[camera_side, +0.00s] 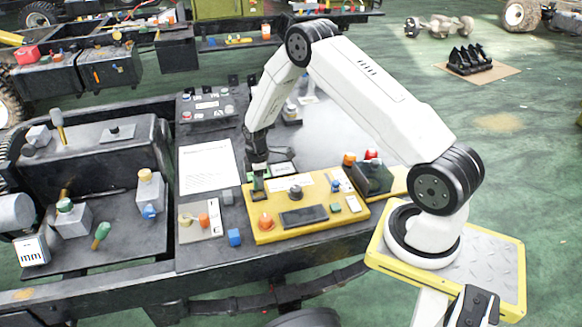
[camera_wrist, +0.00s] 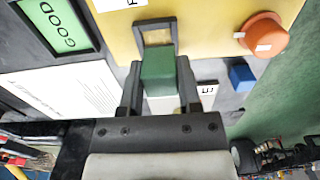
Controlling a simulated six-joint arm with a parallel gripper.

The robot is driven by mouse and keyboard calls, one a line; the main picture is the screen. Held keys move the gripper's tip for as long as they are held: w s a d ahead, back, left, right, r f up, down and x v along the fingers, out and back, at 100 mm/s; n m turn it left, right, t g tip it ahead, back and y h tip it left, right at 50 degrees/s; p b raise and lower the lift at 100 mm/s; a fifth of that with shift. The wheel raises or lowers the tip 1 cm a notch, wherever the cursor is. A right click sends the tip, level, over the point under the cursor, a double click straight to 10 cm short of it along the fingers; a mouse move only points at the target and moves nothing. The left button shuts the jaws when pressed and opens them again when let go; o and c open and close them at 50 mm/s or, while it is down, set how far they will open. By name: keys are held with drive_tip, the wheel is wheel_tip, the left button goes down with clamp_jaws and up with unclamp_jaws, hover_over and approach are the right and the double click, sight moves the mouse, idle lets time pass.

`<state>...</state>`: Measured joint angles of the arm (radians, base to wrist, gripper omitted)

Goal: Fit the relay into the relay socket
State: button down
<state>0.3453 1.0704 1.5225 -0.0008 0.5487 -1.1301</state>
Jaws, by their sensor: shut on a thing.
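My gripper (camera_wrist: 158,88) is shut on the relay, a small green block (camera_wrist: 158,68), with one dark finger on each side of it. In the side view my gripper (camera_side: 258,172) is at the left back corner of the yellow panel, with the relay (camera_side: 258,185) below it. The relay socket (camera_wrist: 157,32), a dark rectangular frame on the yellow panel, shows in the wrist view just beyond the relay. The relay overlaps the frame's near edge in the picture; most of the opening looks empty. I cannot tell whether relay and socket touch.
The yellow panel (camera_side: 290,236) carries an orange knob (camera_side: 265,221), a black knob (camera_side: 295,192) and a dark display (camera_side: 304,217). A blue block (camera_side: 235,237) lies left of it. A green "GOOD" screen (camera_wrist: 62,28) is nearby. A white sheet (camera_side: 207,167) lies further left.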

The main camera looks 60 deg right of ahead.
drive_tip(key=shift+w+f, duration=0.25)
drive_tip(key=shift+f, duration=1.55)
drive_tip(key=shift+f, duration=0.15)
drive_tip(key=shift+c, duration=1.4)
unclamp_jaws()
wheel_tip(320, 180, up, 11)
drive_tip(key=shift+r, duration=0.65)
